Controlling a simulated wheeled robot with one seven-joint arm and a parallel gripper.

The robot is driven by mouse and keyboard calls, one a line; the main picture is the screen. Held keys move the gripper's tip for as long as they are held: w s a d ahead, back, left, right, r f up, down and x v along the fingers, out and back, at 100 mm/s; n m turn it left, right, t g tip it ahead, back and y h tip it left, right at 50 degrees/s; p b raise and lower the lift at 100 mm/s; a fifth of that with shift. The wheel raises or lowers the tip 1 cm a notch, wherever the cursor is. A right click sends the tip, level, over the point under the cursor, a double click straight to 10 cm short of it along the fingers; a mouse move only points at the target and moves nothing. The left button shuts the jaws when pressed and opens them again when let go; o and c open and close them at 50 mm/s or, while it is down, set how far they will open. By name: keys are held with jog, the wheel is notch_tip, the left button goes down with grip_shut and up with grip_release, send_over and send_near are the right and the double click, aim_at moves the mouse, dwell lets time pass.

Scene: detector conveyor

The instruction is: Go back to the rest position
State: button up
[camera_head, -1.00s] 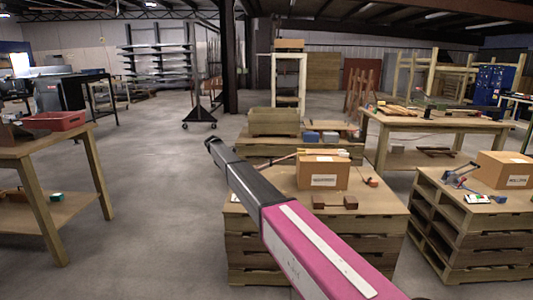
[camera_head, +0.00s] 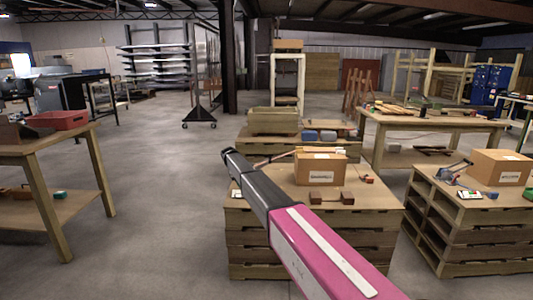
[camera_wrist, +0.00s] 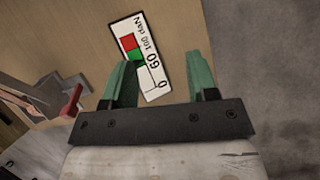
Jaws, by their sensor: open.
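My gripper (camera_wrist: 163,62) shows in the wrist view as two green fingers standing apart on a dark crossbar. It is open, with nothing between the fingers. Beyond the fingertips is a flat wooden surface (camera_wrist: 85,40) with a white card (camera_wrist: 145,62) on it. The card carries a red square, a green square and printed figures, and its lower part lies in view between the fingers. A red-handled tool (camera_wrist: 72,103) lies to the left. The fingers cannot be made out in the head view.
A pallet stack (camera_head: 315,222) with a cardboard box (camera_head: 320,169) stands in the middle. Another stack (camera_head: 470,232) with a box (camera_head: 500,167) is at right. A wooden table (camera_head: 60,146) with a red bin (camera_head: 58,119) is at left. Grey floor (camera_head: 160,200) between is clear.

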jog(key=s+d+f+m+y, duration=0.1)
jog(key=s+d+f+m, duration=0.25)
jog(key=s+d, duration=0.7)
jog(key=s+d+f+m+y, duration=0.1)
jog(key=s+d+f+m, duration=0.3)
jog(key=s+d, duration=0.7)
jog(key=s+d+f+m+y, duration=0.1)
jog(key=s+d+m, duration=0.3)
jog(key=s, duration=0.9)
jog(key=s+d+f+m+y, duration=0.1)
jog(key=s+d+m, duration=0.3)
jog(key=s, duration=0.9)
jog(key=shift+d+f+y, duration=0.4)
jog(key=shift+d, duration=0.75)
